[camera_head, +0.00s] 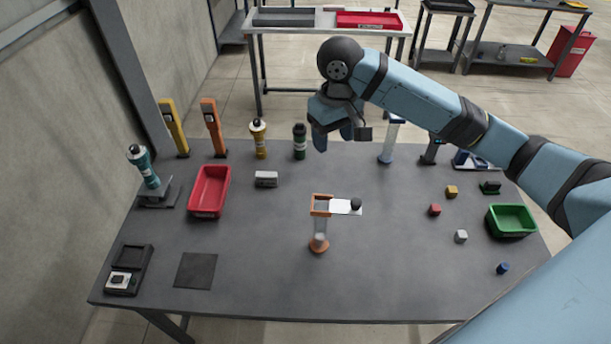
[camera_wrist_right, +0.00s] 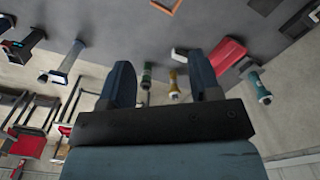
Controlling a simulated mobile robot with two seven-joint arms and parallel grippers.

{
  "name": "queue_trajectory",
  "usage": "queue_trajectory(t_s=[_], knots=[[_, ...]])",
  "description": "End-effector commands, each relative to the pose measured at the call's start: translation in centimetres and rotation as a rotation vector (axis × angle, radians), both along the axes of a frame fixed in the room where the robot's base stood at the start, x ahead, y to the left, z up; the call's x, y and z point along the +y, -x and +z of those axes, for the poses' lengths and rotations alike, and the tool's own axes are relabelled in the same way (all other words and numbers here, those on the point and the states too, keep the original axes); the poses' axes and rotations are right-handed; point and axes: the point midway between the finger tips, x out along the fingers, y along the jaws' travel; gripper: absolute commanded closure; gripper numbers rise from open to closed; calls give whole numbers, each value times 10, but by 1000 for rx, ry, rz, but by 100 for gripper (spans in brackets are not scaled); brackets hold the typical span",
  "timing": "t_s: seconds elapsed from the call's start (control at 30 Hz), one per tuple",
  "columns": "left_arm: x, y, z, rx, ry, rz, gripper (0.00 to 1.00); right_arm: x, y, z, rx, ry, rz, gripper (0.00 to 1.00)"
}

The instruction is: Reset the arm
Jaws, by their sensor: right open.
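My right arm comes in from the right in the head view and reaches over the back of the table. My right gripper (camera_head: 333,137) hangs above the table's back edge, fingers pointing down. In the right wrist view its two fingers (camera_wrist_right: 164,85) are spread apart with nothing between them. My left gripper is in neither view. The grey table (camera_head: 270,270) lies below. A small feeder stand (camera_head: 320,228) with an orange frame and a white plate stands at its middle, apart from the gripper.
A red bin (camera_head: 209,190) is at the left and a green bin (camera_head: 511,220) at the right. Bottles, including a dark green one (camera_head: 300,141), stand along the back edge. The front middle is clear.

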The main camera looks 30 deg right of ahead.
Motion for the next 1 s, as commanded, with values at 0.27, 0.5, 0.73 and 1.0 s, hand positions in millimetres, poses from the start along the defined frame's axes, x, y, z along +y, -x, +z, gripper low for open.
queue_trajectory(t_s=[0.27, 0.5, 0.73, 1.0], knots=[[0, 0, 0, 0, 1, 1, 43, 6, 0, -9, -8, -20, 9, 43], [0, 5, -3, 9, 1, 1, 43, 62, -1, -89, -153, -219, 81, 43], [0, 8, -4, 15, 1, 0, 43, 111, 16, -172, -400, -390, 116, 43], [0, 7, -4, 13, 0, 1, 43, 129, 70, -249, -701, -399, 114, 43]])
